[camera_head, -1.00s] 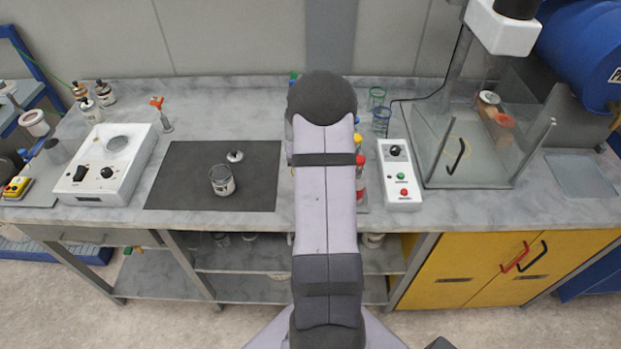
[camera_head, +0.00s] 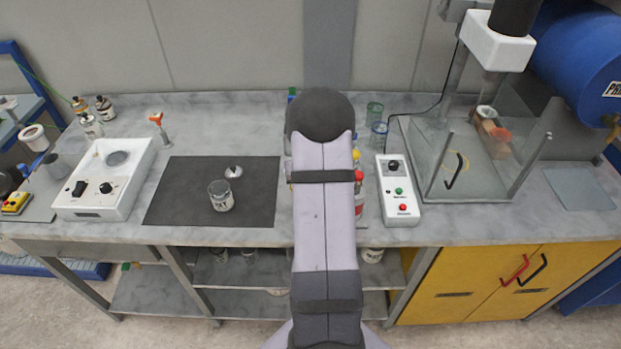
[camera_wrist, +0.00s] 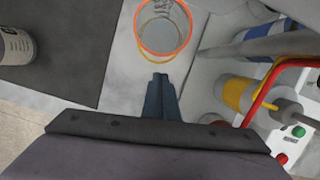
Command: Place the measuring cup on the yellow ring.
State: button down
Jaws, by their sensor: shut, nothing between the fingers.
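A clear cup with an orange rim (camera_wrist: 164,30) stands just ahead of my gripper in the wrist view; it looks like the measuring cup. A yellow curve shows at its near side, and I cannot tell whether it is a ring beneath or part of the cup. My gripper (camera_wrist: 161,82) is shut and empty, its tips apart from the cup. In the head view my arm hides my gripper and this cup. A thin yellow ring (camera_head: 465,161) shows in part inside the clear-walled enclosure at the right, with a black handle in front.
Beside the cup are bottles, one with a yellow band (camera_wrist: 236,93), and a red bar (camera_wrist: 262,88). Cups with green (camera_head: 374,110) and blue (camera_head: 379,133) rims stand right of my arm. A labelled container (camera_head: 221,197) stands on the dark mat (camera_head: 170,205). A white control box (camera_head: 401,205) adjoins the enclosure.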

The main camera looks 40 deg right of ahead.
jog(key=shift+s+a, duration=0.45)
jog(key=shift+s, duration=0.2)
jog(key=b+v, duration=0.3)
jog(key=v, duration=0.7)
